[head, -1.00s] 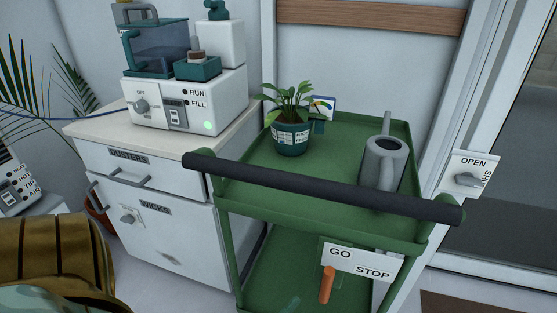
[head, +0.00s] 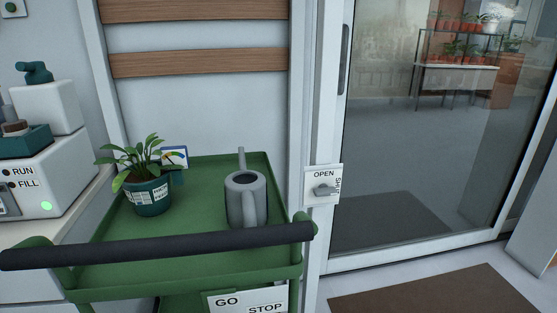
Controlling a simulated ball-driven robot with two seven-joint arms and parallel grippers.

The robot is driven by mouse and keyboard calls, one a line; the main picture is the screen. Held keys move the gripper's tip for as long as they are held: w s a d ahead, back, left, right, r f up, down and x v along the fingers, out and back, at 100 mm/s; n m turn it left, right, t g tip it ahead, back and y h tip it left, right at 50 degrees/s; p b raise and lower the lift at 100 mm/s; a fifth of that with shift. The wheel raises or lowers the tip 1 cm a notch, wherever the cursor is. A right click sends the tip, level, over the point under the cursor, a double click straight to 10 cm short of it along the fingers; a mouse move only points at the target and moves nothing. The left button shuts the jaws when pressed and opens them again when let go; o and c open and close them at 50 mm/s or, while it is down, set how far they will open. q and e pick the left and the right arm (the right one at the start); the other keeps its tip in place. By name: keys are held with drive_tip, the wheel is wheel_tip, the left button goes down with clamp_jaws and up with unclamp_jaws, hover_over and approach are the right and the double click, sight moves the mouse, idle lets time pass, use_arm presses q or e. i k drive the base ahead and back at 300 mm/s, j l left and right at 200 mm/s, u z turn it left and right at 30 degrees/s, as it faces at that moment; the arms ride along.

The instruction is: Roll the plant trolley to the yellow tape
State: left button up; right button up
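The green plant trolley (head: 205,170) stands against the wall at the lower left of the head view, its black push bar (head: 160,246) toward me. On its top shelf are a potted plant (head: 148,190) in a dark green pot, a small gauge card (head: 174,158) behind it, and a grey watering can (head: 246,198). A GO/STOP plate (head: 248,301) shows below the bar, cut off by the frame; its lever is out of view. No yellow tape shows. Neither of my grippers is in view.
A white machine (head: 40,170) on a cabinet stands close on the trolley's left. A glass sliding door (head: 420,130) with an OPEN/SHUT switch plate (head: 322,184) is to the right. A brown mat (head: 435,292) lies on the floor before it. A plant rack (head: 470,50) shows beyond the glass.

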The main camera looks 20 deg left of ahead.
sight(188, 255)
drive_tip(key=k+l, duration=0.75)
drive_tip(key=k, duration=0.1)
